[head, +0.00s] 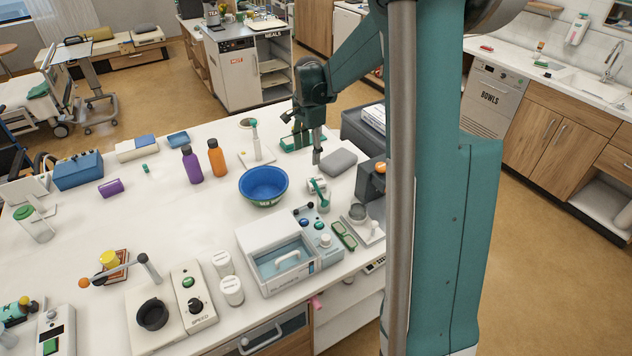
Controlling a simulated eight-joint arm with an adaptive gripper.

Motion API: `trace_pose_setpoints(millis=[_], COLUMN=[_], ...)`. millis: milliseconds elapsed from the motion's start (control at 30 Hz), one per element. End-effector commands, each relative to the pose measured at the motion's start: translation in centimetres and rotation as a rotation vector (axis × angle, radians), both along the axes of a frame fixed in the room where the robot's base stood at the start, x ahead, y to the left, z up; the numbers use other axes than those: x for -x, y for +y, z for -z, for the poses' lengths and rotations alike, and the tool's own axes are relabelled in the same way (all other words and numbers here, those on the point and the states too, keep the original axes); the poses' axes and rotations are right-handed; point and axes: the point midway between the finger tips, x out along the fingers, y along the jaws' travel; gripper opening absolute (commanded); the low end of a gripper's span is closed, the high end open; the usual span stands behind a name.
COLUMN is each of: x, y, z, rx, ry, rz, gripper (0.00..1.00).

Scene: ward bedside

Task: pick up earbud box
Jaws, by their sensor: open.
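I cannot tell for certain which thing is the earbud box. A grey rounded case (339,163) lies on the white table right beside my gripper. A small white item (316,184) lies just in front of it, partly hidden by a green-headed brush in a cup. My gripper (317,158) points down over the table's far right part, just left of the grey case. It is open and seems to hold nothing. Its fingers are small in this view, and I cannot tell whether they touch anything.
A green box (290,144) lies behind the gripper. A blue bowl (263,184) stands to the left, with orange (216,157) and purple (192,165) bottles beyond. A dark grey bin (362,124) stands behind right. A white device (276,254) stands in front.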

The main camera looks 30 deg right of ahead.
Motion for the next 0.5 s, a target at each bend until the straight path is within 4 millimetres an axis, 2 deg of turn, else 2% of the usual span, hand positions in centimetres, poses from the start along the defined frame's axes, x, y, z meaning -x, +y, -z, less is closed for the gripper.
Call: trace_pose_setpoints(millis=[200,500], x=[-1.8,-3.2], y=[-2.5,-5.0], z=[1.8,4.5], rx=[-0.017,-0.033], ry=[0.035,0.076], rz=[0.114,0.239], gripper=[0.54,0.54])
